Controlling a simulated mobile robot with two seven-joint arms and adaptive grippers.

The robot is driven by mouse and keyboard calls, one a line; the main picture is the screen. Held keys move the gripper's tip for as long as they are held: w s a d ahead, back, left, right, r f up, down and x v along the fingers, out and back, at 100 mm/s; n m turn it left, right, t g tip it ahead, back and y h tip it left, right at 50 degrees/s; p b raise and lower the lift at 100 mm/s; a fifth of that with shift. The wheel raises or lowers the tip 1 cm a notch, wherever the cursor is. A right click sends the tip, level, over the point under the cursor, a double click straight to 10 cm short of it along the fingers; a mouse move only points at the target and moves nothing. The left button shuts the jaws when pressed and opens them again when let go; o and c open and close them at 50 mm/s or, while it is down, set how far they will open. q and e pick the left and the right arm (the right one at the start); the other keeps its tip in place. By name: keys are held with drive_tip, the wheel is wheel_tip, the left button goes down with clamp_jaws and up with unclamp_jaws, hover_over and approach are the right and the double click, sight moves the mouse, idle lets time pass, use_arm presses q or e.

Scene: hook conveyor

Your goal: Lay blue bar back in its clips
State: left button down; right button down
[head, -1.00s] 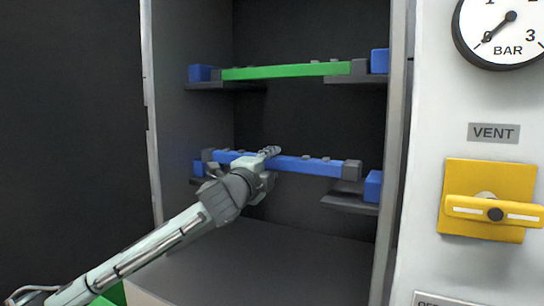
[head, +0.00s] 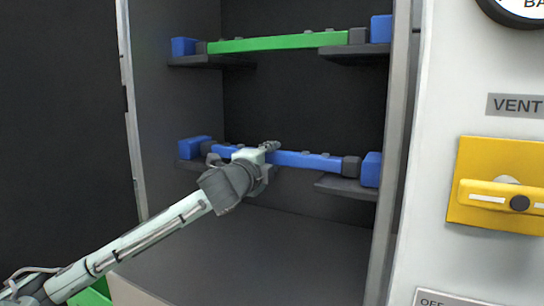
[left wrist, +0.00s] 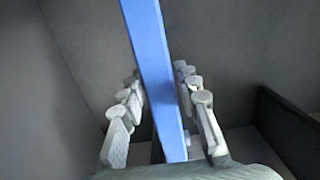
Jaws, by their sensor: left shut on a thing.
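The blue bar (head: 310,161) with dark end caps lies nearly level across the lower part of the open cabinet. My left gripper (head: 269,147) is shut on it left of its middle. In the left wrist view the bar (left wrist: 150,62) runs between the finger pairs. The bar's right cap (head: 351,166) is close above the right lower bracket (head: 340,186), beside a blue end block (head: 371,170). The left cap is near the left blue block (head: 195,147), partly hidden by my gripper. I cannot tell whether the caps touch the brackets. My right gripper is not in view.
A green bar (head: 280,42) rests on the upper brackets between blue blocks. The cabinet's right side wall (head: 398,130) is close to the bar's right end. A yellow valve handle (head: 500,196) and a gauge are on the white panel. The cabinet floor is clear.

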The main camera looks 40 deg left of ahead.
use_arm(q)
drive_tip(key=shift+f, duration=0.2)
idle(0.6)
drive_tip(key=c, duration=1.1)
unclamp_jaws()
drive_tip(key=shift+o, duration=0.4)
drive_tip(key=shift+f, duration=0.1)
